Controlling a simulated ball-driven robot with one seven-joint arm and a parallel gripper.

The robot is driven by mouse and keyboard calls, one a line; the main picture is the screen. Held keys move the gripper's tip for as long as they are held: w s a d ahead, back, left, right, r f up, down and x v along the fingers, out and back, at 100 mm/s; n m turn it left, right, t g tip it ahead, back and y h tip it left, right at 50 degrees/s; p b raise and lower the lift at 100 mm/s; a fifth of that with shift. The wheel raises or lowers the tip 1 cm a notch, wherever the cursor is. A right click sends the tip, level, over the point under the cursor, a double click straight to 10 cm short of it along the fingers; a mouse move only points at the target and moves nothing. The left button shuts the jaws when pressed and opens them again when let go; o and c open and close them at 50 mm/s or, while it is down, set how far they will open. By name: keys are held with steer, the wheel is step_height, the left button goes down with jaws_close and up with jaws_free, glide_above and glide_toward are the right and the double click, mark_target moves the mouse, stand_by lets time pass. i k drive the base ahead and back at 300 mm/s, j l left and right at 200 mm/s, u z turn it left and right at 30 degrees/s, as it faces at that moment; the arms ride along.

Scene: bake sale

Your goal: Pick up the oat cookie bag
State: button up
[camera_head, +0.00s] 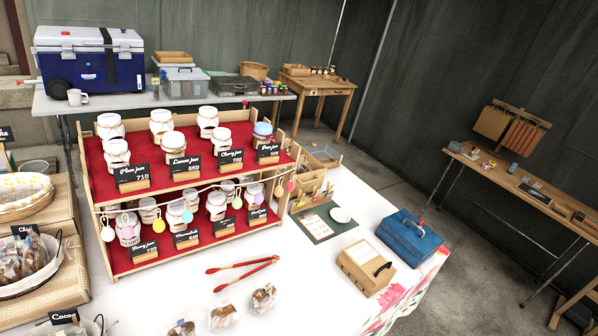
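I see no bag that I can tell is the oat cookie bag. Another dark label (64,316) at the bottom left seems to read "Cocoa", with a second basket partly cut off by the frame. Several clear-wrapped brown pieces (263,298) lie on the white cloth at the bottom centre; their kind is not legible. My gripper is not in view.
A red two-tier jam rack (140,182) stands mid-table. A wooden box (364,269) and blue metal box (409,238) are at right. A cooler (90,60) stands on a back table. Grey floor (480,255) is open at right.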

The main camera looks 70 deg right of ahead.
mark_target(304, 166)
steer(key=l+z, duration=0.1)
steer(key=z, duration=2.9)
steer(key=i+l+z, duration=0.3)
steer(key=i+z, duration=0.2)
steer(key=i, duration=0.4)
steer(key=i+z, duration=0.5)
steer(key=i, duration=0.4)
steer(key=i+u, duration=0.15)
steer(key=i, duration=0.45)
steer(key=i+l+u, duration=0.1)
steer(key=i, duration=0.55)
steer(key=i+l+u, duration=0.15)
steer(key=i, duration=0.45)
steer(key=i+j+u, duration=0.15)
steer(key=i+u, duration=0.2)
steer(key=u, duration=0.15)
steer(key=i+u, duration=0.45)
steer(key=i+l+u, duration=0.15)
steer(key=i+u, duration=0.15)
steer(key=u, duration=0.2)
steer(key=i+j+u, duration=0.15)
steer(key=i+u, duration=1)
steer(key=i, duration=1.8)
steer(key=i+u, duration=0.2)
steer(key=i, duration=0.4)
steer(key=i+l+u, duration=0.25)
steer(key=i, duration=0.4)
